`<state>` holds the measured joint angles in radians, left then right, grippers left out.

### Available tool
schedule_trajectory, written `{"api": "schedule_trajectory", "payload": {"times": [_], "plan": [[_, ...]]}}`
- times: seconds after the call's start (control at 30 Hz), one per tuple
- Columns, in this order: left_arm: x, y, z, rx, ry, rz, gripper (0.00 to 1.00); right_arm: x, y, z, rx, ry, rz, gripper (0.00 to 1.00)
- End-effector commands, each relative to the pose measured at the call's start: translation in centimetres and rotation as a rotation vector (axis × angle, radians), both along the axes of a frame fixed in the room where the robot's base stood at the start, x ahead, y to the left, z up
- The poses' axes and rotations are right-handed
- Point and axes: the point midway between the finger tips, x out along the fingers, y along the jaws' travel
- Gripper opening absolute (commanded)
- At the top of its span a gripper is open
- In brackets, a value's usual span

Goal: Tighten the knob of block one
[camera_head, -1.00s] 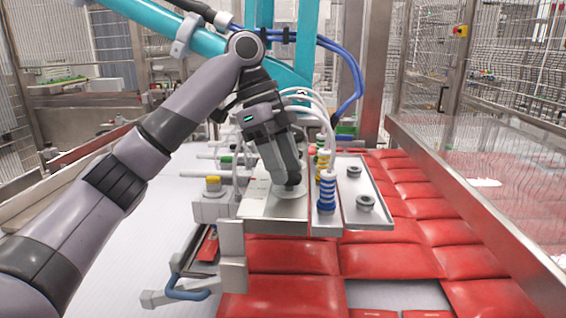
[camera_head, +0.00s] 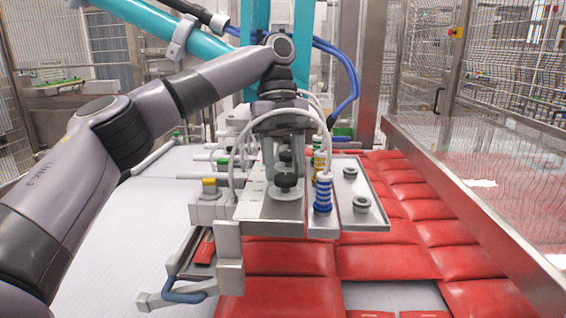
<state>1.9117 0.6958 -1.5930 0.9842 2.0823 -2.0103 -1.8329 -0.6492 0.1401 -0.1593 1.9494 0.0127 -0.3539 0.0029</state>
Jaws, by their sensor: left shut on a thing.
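A black knob (camera_head: 286,181) stands on a round pale disc on top of the metal block (camera_head: 270,209) in the middle of the head view. My left gripper (camera_head: 285,172) points straight down over this block, its fingers on either side of the knob. It is shut on the knob. Another dark knob shows between the fingers, farther back and partly hidden. My right gripper is not in view.
A blue-and-white striped suction cup (camera_head: 323,195) and a yellow one (camera_head: 319,164) stand just right of the block. A metal plate with two grey fittings (camera_head: 376,214) lies beyond them. Red packs (camera_head: 290,257) lie below. White hoses arch close around my gripper.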

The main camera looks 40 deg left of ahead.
Motion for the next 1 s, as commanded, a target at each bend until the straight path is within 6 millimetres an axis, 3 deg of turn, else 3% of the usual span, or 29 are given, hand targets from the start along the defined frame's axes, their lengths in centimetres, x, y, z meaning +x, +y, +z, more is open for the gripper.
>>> {"api": "schedule_trajectory", "payload": {"times": [0.77, 0.8, 0.83, 1.0], "plan": [[0.09, -0.11, 0.07, 0.000, -0.003, -0.101, 0.13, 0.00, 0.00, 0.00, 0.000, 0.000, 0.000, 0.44], [0.09, -0.11, 0.06, 0.000, -0.003, -0.101, 0.56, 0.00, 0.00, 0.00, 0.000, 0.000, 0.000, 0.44], [0.09, -0.11, 0.06, 0.001, -0.002, -0.100, 0.66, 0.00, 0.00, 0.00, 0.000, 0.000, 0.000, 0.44], [0.09, -0.13, 0.03, 0.000, -0.002, -0.100, 0.69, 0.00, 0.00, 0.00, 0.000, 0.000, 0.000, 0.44]]}}
